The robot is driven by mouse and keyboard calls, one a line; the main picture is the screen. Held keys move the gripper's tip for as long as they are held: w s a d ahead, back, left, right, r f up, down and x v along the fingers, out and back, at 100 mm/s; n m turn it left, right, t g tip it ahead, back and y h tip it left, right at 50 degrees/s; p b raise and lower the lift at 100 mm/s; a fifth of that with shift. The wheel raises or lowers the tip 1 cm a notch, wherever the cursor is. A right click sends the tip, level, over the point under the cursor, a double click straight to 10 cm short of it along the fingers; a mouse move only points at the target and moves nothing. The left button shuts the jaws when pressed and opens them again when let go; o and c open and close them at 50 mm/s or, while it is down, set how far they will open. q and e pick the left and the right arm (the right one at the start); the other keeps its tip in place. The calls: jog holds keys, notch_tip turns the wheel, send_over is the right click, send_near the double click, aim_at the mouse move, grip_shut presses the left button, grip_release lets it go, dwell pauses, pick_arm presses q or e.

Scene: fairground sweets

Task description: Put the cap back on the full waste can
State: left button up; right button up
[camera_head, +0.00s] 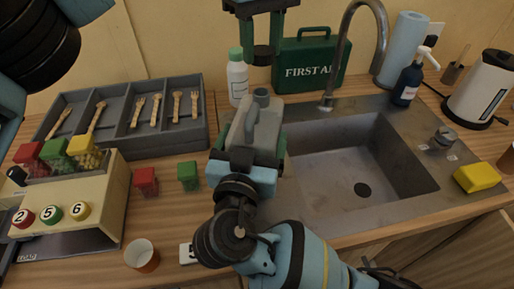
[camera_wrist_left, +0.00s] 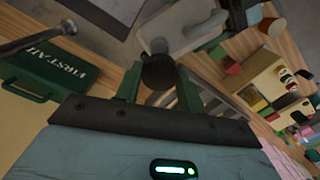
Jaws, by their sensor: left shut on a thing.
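My left gripper (camera_head: 263,42) hangs at the top centre and is shut on a small dark round cap (camera_head: 263,53). In the left wrist view the cap (camera_wrist_left: 158,72) sits between the green fingers. The grey waste can (camera_head: 256,122) has its round neck (camera_head: 261,93) uncovered, a little below the cap in the head view, with a gap between them. My right gripper (camera_head: 250,140) comes up from below, its fingers on both sides of the can, shut on it. The can's lower part is hidden by this gripper. The can also shows in the left wrist view (camera_wrist_left: 182,22).
A white bottle (camera_head: 237,80) and a green first aid box (camera_head: 308,62) stand behind the grippers. The sink (camera_head: 345,165) and its tap (camera_head: 343,50) are at right. A cutlery tray (camera_head: 140,110), red block (camera_head: 146,181), green block (camera_head: 188,175) and paper cup (camera_head: 142,255) are at left.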

aim_at(262, 92)
jog(key=c, duration=0.9)
pick_arm(q)
jog(key=shift+f, duration=2.5)
jog(key=shift+f, duration=0.85)
jog(key=shift+f, duration=0.6)
